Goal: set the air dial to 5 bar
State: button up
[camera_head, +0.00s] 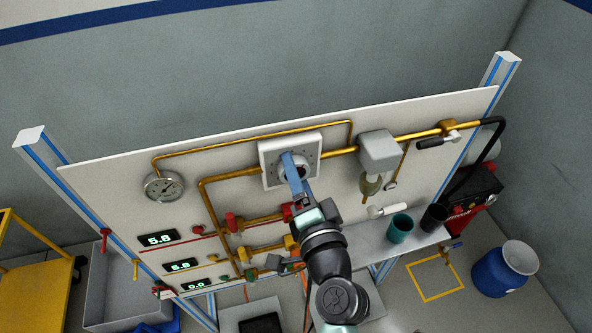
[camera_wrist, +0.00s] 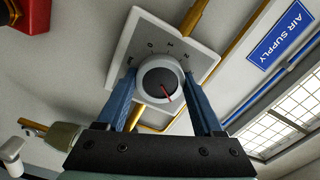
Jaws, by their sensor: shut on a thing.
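The air dial (camera_wrist: 152,78) is a round light knob with a dark face and a red pointer line, on a pale square plate (camera_wrist: 190,60) with scale marks. In the head view my gripper (camera_head: 292,166) covers part of the plate (camera_head: 270,152). A round gauge (camera_head: 164,186) is on the board's left; its needle is too small to read.
Displays on the board read 5.8 (camera_head: 157,239), 5.8 (camera_head: 180,266) and 0.0 (camera_head: 195,286). Brass pipes (camera_head: 235,177) run around the dial. A grey box (camera_head: 379,152) is to the right, cups (camera_head: 400,228) on the shelf.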

dwell(0.3)
jog(key=o, duration=1.4)
jog(key=b+v, duration=0.4)
jog(key=v, duration=0.9)
jog(key=shift+b, duration=0.4)
jog(key=shift+w, duration=0.1)
